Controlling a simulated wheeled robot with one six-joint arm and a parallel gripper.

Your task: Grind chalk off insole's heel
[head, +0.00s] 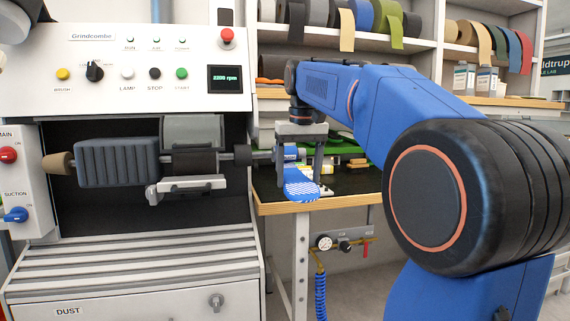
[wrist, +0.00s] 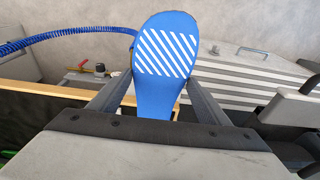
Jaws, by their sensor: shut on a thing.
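A blue insole (head: 300,187) hangs from my gripper (head: 299,165) at the right of the grinding machine in the head view. In the wrist view the insole (wrist: 164,92) stands out between the two fingers, its wide end away from the gripper. That wide end carries white diagonal chalk stripes. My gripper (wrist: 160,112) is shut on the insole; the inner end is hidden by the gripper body. The machine's drum and roller shaft (head: 195,163) lie to the left of the insole, apart from it. The display (head: 225,79) appears to read 2200 rpm.
A workbench (head: 290,208) with bottles and green items stands behind my gripper. Shelves of coloured rolls (head: 390,20) are above it. A slatted grey deck (head: 130,265) lies below the shaft. A blue coiled hose (head: 320,295) hangs under the bench.

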